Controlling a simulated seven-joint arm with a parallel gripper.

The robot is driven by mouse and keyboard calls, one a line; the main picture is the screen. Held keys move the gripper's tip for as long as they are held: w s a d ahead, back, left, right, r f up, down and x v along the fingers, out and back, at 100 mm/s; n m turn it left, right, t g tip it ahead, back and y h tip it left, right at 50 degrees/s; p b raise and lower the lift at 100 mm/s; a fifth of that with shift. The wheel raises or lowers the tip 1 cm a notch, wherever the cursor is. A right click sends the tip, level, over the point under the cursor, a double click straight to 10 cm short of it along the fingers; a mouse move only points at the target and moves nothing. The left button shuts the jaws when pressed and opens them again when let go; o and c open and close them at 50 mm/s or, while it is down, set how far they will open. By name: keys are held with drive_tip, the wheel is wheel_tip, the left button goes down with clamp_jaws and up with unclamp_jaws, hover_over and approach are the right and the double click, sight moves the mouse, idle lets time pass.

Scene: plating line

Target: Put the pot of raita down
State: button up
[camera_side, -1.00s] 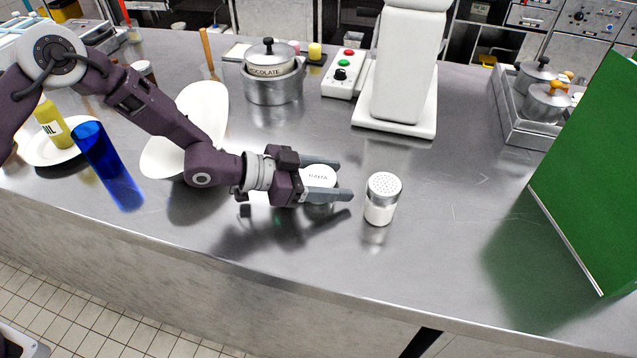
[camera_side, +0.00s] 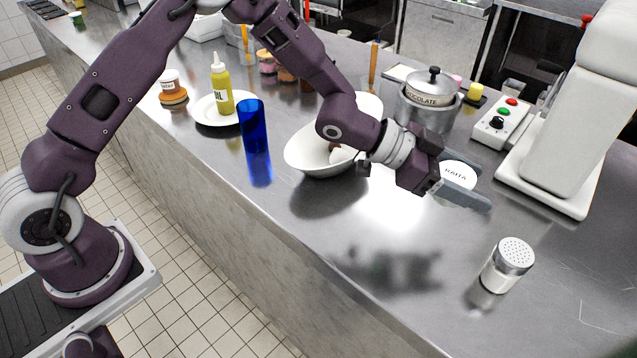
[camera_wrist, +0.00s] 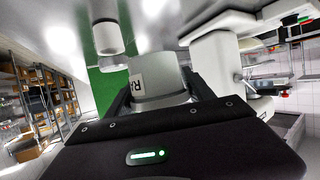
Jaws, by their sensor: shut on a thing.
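The pot of raita (camera_side: 458,174), a small white pot with a lettered lid, is between the fingers of my gripper (camera_side: 468,186). My gripper is shut on it and appears to hold it above the steel counter (camera_side: 330,240), with a dark shadow lying apart below. The near finger hides the pot's lower side in the side view. In the wrist view, the pot (camera_wrist: 155,82) fills the space between the fingers, with part of its label showing.
A shaker (camera_side: 508,266) stands to the lower right of my gripper. A white bowl (camera_side: 310,155) is under my forearm. A chocolate pot (camera_side: 428,98) and a white machine (camera_side: 560,135) stand behind. A blue glass (camera_side: 253,125) is left.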

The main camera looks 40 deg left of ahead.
drive_tip(key=s+a+r+n+t+y, duration=0.1)
drive_tip(key=a+r+n+t+y, duration=0.2)
drive_tip(key=a, duration=0.8)
drive_tip(key=s+a+r+n+t+y, duration=0.1)
drive_tip(key=a+r+n+y, duration=0.25)
drive_tip(key=a, duration=0.85)
drive_tip(key=s+a+r+n+t+y, duration=0.15)
drive_tip(key=a+n+y, duration=0.35)
drive_tip(key=a, duration=0.6)
drive_tip(key=s+f+m+h, duration=0.1)
drive_tip(key=s+m+h, duration=0.2)
drive_tip(key=s+h, duration=0.15)
wheel_tip(320, 180, up, 5)
drive_tip(key=w+a+n+y, duration=0.8)
drive_tip(key=w+a+y, duration=0.2)
drive_tip(key=w+a, duration=0.75)
drive_tip(key=shift+g, duration=0.25)
drive_tip(key=shift+w+d+f, duration=0.25)
drive_tip(key=shift+w+f, duration=0.3)
drive_tip(key=shift+f, duration=2.9)
drive_tip(key=shift+w+d+f, duration=0.2)
drive_tip(key=shift+w+f, duration=0.4)
drive_tip(key=shift+f, duration=2.85)
drive_tip(key=shift+w+d+f, duration=0.25)
drive_tip(key=shift+w+f, duration=0.3)
drive_tip(key=shift+f, duration=2.9)
drive_tip(key=shift+f, duration=0.2)
